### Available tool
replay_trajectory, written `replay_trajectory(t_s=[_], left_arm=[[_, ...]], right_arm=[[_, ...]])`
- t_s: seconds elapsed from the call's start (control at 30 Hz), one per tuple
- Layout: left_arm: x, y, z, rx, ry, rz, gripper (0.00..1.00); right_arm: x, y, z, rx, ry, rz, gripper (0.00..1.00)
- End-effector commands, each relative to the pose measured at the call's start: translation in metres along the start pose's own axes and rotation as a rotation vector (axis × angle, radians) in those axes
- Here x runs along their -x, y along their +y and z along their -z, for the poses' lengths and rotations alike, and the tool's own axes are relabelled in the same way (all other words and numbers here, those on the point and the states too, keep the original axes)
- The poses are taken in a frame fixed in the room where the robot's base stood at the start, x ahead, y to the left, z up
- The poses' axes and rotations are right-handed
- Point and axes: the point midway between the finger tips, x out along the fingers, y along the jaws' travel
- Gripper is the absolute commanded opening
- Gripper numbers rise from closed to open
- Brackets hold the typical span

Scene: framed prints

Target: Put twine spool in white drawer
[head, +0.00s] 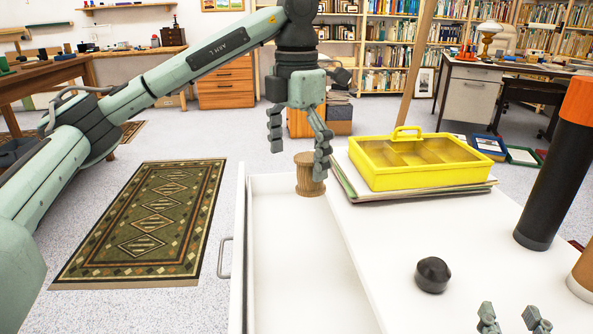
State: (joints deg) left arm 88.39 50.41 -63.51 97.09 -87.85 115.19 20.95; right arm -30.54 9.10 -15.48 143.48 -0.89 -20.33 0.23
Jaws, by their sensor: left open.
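The white drawer (290,260) is pulled open on the left side of the white cabinet top (385,235). A brown twine spool (303,187) appears upright at the drawer's far end, near the cabinet's edge; I cannot tell exactly what it rests on. My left gripper (298,158) points down over the spool with its fingers spread. Its right finger covers part of the spool, and its left finger is apart from it. My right gripper (513,321) shows only its two separated fingertips at the bottom right, with nothing visible between them.
A yellow divided caddy (420,177) sits on papers (352,190) at the cabinet's far end. A dark knob-like object (432,274) lies on the white top. A tall black cylinder with an orange cap (552,175) stands at right. The drawer's near part is empty.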

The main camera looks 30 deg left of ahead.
Motion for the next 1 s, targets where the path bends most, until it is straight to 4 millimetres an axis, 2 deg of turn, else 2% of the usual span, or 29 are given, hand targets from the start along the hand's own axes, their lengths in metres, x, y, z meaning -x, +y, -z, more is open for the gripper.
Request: replay_trajectory(t_s=[0.17,0.9,1.0], left_arm=[[0.0000,-0.0001,0.0000,0.000,0.000,0.000,1.00],[-0.0002,0.0000,0.0000,0.000,0.000,0.000,0.08],[-0.0002,0.0000,0.0000,0.000,0.000,0.000,0.07]], right_arm=[[0.0000,-0.0001,0.0002,0.000,0.000,0.000,0.40],[0.0000,-0.0003,0.0006,0.000,0.001,0.001,0.40],[0.0000,-0.0003,0.0006,0.000,0.001,0.001,0.40]])
